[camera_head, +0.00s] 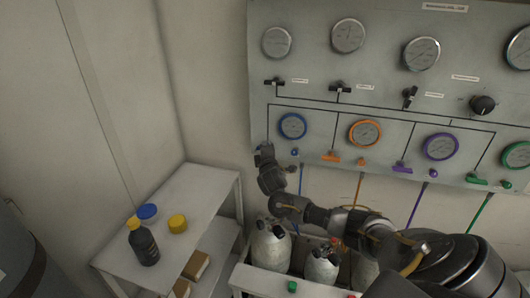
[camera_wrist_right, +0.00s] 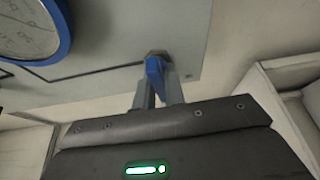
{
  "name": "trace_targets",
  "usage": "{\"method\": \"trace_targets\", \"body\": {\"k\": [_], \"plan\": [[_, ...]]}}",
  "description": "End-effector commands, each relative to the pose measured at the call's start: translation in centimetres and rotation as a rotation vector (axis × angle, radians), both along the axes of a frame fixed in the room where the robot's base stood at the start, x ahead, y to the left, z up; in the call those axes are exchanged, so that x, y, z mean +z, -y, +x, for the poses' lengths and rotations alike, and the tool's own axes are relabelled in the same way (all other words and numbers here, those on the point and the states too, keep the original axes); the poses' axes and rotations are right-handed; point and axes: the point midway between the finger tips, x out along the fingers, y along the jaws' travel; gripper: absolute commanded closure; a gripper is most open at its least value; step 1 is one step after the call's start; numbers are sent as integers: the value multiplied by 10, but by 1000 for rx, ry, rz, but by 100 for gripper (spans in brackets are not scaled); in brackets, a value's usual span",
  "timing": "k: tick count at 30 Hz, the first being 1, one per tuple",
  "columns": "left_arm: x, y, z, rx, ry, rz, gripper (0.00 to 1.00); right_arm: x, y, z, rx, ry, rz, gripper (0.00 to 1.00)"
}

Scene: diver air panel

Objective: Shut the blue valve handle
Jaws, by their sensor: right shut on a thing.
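The blue valve handle (camera_wrist_right: 154,70) shows in the right wrist view between the two fingers of my right gripper (camera_wrist_right: 159,90), which is shut on it. In the head view my right gripper (camera_head: 264,149) is at the lower left edge of the grey panel (camera_head: 320,100), left of and below the blue-rimmed gauge (camera_head: 293,126). There the gripper hides the blue handle. The blue-rimmed gauge also shows in the wrist view (camera_wrist_right: 64,45). My left gripper is not in view.
Orange (camera_head: 331,157), purple (camera_head: 402,168) and green (camera_head: 476,180) handles line the panel's lower edge to the right. Below stand white cylinders (camera_head: 271,250) in a crate. A white shelf (camera_head: 205,190) with a dark bottle (camera_head: 143,243) is at the left.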

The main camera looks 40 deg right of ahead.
Motion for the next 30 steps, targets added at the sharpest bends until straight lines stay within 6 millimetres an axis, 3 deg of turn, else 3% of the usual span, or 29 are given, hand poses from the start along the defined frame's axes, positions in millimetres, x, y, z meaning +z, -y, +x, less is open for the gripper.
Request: {"method": "trace_targets", "body": {"k": [19, 20, 24, 30], "plan": [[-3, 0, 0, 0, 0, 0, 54, 0, 1, 0, -2, 39, 29, 100], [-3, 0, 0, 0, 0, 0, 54, 0, 1, 0, -2, 38, 28, 85], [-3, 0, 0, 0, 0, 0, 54, 0, 0, 0, -1, 38, 27, 67], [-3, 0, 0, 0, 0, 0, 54, 0, 0, 0, 0, 38, 27, 67]]}}
